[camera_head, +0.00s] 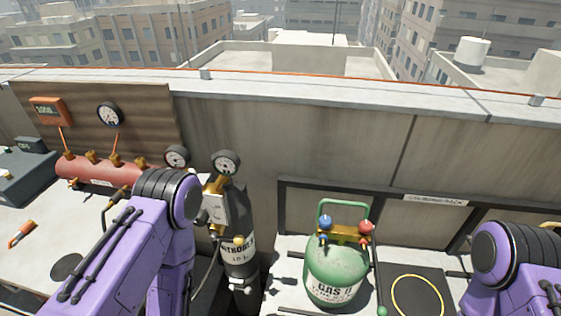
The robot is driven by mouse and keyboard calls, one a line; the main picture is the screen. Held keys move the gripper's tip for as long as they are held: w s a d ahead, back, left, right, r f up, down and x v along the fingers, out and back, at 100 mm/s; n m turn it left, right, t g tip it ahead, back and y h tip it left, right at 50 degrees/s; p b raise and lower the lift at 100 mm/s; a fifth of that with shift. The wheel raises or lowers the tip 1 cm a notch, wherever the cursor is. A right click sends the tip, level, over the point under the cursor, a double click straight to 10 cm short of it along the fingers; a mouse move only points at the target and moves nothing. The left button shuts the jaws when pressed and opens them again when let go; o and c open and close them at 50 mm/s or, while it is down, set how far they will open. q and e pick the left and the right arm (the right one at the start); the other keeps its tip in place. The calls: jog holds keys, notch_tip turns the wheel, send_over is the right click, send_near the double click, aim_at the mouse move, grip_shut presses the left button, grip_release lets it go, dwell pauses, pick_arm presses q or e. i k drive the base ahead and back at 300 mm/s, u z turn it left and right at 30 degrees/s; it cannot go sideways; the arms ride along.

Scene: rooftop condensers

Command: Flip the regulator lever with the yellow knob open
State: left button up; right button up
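A brass regulator (215,205) with two round gauges (226,163) sits on top of a dark nitrogen cylinder (240,255). A small yellowish ball knob (239,241) shows in front of the cylinder, just below and right of the regulator body. The lever that carries it is too small to make out, so its position cannot be told. My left arm's purple and black links cover the area left of the regulator. My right arm's links are at the lower right edge. Neither gripper shows.
A green gas tank (335,270) with blue and red knobs stands right of the cylinder. A red manifold (95,170) with brass valves is at the left, below a gauge (109,115) and an orange meter (49,111). A concrete parapet (345,150) runs behind everything.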

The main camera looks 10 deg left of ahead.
aim_at(238, 240)
jog(key=k, duration=0.5)
jog(key=z, duration=0.25)
jog(key=i, duration=0.55)
jog(key=u, duration=1.1)
